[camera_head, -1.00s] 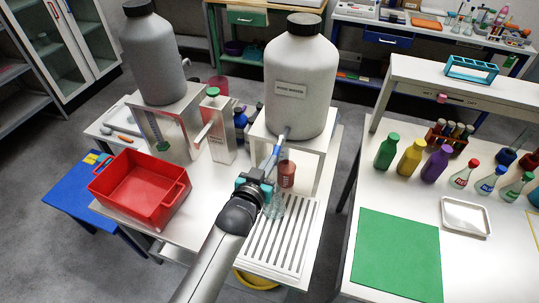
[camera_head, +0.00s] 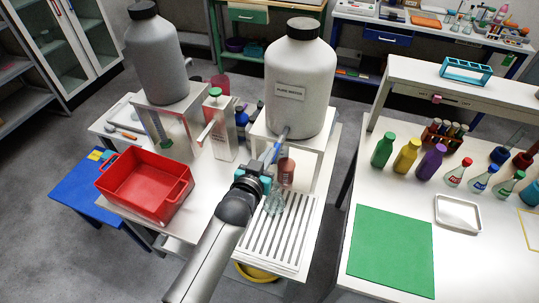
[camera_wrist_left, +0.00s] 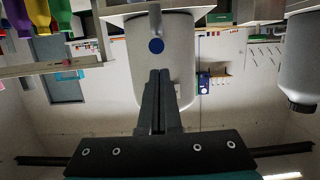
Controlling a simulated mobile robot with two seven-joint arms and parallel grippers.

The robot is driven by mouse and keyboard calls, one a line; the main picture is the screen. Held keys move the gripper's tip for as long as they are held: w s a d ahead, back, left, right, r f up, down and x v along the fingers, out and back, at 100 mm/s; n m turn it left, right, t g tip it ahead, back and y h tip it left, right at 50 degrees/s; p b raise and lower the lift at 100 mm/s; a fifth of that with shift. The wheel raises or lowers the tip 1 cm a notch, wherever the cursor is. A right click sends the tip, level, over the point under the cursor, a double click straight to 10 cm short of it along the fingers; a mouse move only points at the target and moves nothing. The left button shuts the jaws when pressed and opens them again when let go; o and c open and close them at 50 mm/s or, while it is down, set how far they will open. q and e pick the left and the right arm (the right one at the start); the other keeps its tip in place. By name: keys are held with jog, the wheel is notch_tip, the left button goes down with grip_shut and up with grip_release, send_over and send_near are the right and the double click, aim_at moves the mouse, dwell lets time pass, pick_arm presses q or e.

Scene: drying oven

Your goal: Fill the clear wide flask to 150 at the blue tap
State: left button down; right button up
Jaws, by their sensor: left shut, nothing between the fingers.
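The clear wide flask (camera_head: 275,203) stands on the slatted drip tray (camera_head: 290,240) below the tap of the right-hand white tank (camera_head: 299,85). I cannot make out a liquid level or scale marks in it. The blue tap (camera_head: 276,153) sticks out low on that tank, and its round blue end (camera_wrist_left: 156,46) shows in the wrist view. My left gripper (camera_head: 267,164) is shut and empty, its fingertips (camera_wrist_left: 160,72) close in front of the tap. I cannot tell whether they touch it. My right gripper is not in view.
A reddish-brown bottle (camera_head: 286,172) stands behind the flask. A red bin (camera_head: 148,180) and a white canister with a green cap (camera_head: 217,125) are to the left. A second grey tank (camera_head: 158,60) stands behind. A bench with a green mat (camera_head: 392,250) is to the right.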

pick_arm(q)
jog(key=f+v, duration=0.1)
jog(key=v, duration=0.9)
jog(key=shift+s+f, duration=0.2)
jog(key=shift+f, duration=0.05)
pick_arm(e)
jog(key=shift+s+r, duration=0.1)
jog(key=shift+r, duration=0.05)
pick_arm(q)
jog(key=shift+a+f, duration=0.1)
jog(key=shift+a, duration=0.05)
